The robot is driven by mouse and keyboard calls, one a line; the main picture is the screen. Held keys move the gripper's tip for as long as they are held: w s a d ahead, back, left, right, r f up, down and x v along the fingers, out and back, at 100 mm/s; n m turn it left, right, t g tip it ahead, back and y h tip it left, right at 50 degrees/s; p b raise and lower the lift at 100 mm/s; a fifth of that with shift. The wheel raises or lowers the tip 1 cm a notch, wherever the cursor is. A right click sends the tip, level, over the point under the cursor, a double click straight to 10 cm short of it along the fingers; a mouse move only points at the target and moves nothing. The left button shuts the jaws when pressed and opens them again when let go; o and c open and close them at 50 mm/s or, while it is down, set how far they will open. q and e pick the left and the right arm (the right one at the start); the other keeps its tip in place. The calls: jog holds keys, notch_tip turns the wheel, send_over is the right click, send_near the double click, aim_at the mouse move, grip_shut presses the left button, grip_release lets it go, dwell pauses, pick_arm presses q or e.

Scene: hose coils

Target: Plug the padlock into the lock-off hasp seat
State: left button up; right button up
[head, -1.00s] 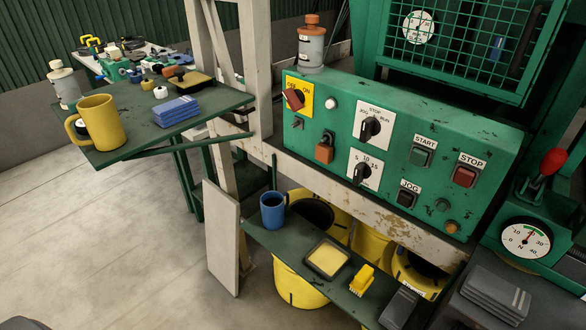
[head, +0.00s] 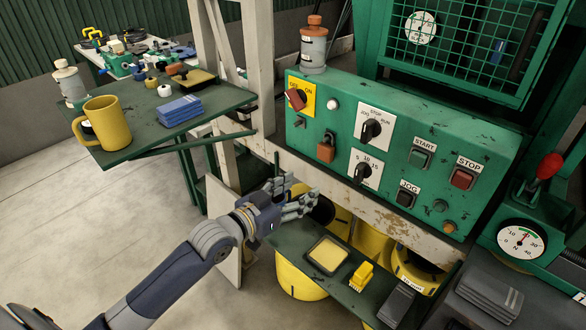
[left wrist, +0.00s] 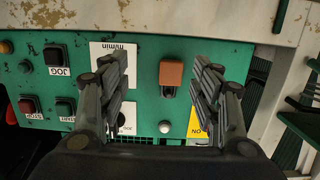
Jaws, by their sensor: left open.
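The padlock (head: 326,150), a small copper-brown block, hangs on the front of the green control panel, below the white lamp. In the left wrist view the padlock (left wrist: 172,74) appears turned over, between the two finger sets but farther off. A small dark fitting (head: 299,122) sits under the yellow OFF/ON plate; I cannot tell whether it is the hasp seat. My left gripper (head: 298,193) is open and empty, below and left of the padlock in the head view, apart from it. In the left wrist view the gripper (left wrist: 160,78) faces the panel. My right gripper is not in view.
The panel (head: 455,130) carries knobs and push buttons. Below it, a shelf (head: 290,245) holds a yellow-topped tray (head: 327,256) and a yellow brush (head: 362,274). A side table at left holds a yellow mug (head: 107,124) and blue cloths (head: 178,110). A bottle (head: 313,45) stands on the panel.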

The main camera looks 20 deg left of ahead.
aim_at(323, 149)
pick_arm(q)
jog(key=shift+t+h, duration=0.3)
jog(key=shift+t, duration=0.6)
jog(key=w+r+p, duration=0.1)
jog(key=w, duration=0.2)
jog(key=w+d+r+p, duration=0.1)
jog(key=w+r, duration=0.1)
jog(key=w, duration=0.2)
jog(key=w+r, duration=0.1)
jog(key=w, duration=0.2)
jog(key=shift+w+d+r+p, duration=0.2)
jog(key=shift+w+r+p, duration=0.1)
jog(key=shift+p, duration=0.1)
jog(key=shift+x, duration=0.85)
jog(key=shift+f, duration=0.1)
jog(key=c, duration=1.3)
jog(key=shift+o, duration=0.2)
jog(key=shift+s+a+p, duration=0.15)
jog(key=shift+s+p, duration=0.25)
